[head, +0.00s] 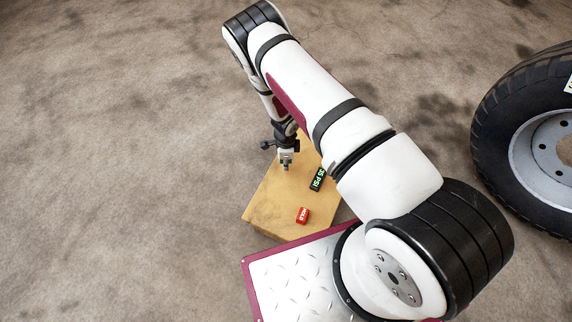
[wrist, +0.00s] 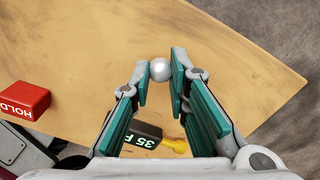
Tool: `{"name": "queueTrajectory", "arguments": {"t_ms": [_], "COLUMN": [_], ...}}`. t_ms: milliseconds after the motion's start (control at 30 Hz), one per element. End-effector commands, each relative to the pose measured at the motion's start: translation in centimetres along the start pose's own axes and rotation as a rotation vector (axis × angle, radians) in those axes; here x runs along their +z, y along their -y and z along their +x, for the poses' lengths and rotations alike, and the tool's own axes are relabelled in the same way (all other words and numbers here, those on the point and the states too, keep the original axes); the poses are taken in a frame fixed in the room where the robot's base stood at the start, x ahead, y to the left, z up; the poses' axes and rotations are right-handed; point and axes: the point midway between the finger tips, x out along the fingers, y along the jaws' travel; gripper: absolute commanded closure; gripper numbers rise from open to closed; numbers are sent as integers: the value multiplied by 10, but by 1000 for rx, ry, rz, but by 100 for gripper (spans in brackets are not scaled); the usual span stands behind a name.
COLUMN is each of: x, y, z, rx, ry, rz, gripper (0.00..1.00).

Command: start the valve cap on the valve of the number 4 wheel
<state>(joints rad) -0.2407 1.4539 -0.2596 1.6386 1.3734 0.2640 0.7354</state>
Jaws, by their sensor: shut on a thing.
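My gripper (wrist: 160,75) points down over a wooden board and is shut on a small, round, silvery-white piece, which looks like the valve cap (wrist: 160,69), between the tips of its teal pads. In the head view my gripper (head: 286,161) is over the board's left part; the cap is too small to make out there. I cannot tell whether the cap touches the board. A wheel (head: 488,130) with a black tyre and grey rim stands at the right edge, partly cut off. Its label is cut off and unreadable, and no valve can be made out.
The wooden board (head: 265,215) also carries a red HOLD block (head: 303,215) and a black gauge with green digits (head: 318,179). In the wrist view the gauge (wrist: 143,137) lies partly behind my fingers. Open brown floor (head: 120,180) lies left and between board and wheel.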

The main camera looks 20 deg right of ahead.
Motion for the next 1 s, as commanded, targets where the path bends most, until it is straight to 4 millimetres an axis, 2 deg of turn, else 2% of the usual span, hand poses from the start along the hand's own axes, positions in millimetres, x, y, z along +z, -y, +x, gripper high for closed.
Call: {"name": "queueTrajectory", "arguments": {"t_ms": [267, 667, 1000], "x": [-10, -14, -23], "y": [-28, -41, -65], "z": [-7, -10, -12], "rx": [5, 1, 1], "ry": [2, 0, -2], "rz": [11, -2, 0], "gripper": [98, 98, 98]}}
